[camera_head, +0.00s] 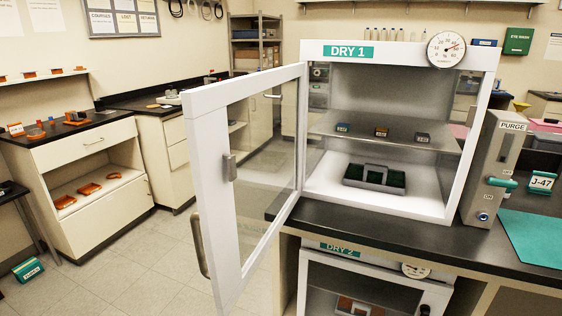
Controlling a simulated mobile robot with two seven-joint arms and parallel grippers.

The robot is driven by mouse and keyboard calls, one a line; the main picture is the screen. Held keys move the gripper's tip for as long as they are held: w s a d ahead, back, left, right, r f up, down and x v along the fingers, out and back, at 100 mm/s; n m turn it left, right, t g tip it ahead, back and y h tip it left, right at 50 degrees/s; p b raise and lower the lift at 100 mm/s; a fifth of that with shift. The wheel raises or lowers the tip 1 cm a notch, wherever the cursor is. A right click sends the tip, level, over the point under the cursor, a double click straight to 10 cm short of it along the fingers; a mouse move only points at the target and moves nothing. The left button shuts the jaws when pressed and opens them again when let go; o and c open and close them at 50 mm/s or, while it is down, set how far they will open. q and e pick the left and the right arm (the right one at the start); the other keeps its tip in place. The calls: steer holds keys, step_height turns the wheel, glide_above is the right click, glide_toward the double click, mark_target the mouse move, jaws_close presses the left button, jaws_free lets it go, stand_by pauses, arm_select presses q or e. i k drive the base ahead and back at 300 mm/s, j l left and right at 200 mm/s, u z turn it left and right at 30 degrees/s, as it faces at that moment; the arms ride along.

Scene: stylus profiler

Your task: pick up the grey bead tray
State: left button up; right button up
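A grey tray (347,183) with a raised middle handle and dark green contents stands on the floor of the white cabinet labelled DRY 1 (471,58). It looks like the grey bead tray. Nothing covers it from the front. The cabinet's glass door (192,135) is swung wide open to the left. Neither of my grippers is in view.
The open door juts forward on the left. A PURGE box (497,160) stands right of the cabinet, near a green mat (535,235). The DRY 2 cabinet (372,268) sits below the dark counter.

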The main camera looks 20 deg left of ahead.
mark_target(371, 177)
steer(key=j+z, duration=0.1)
steer(key=j, duration=0.4)
steer(key=k+j+z, duration=0.15)
steer(key=j, duration=0.4)
steer(key=j+z, duration=0.1)
steer(key=j, duration=0.4)
steer(key=k+j+z, duration=0.15)
steer(key=j, duration=0.35)
steer(key=z, duration=1.5)
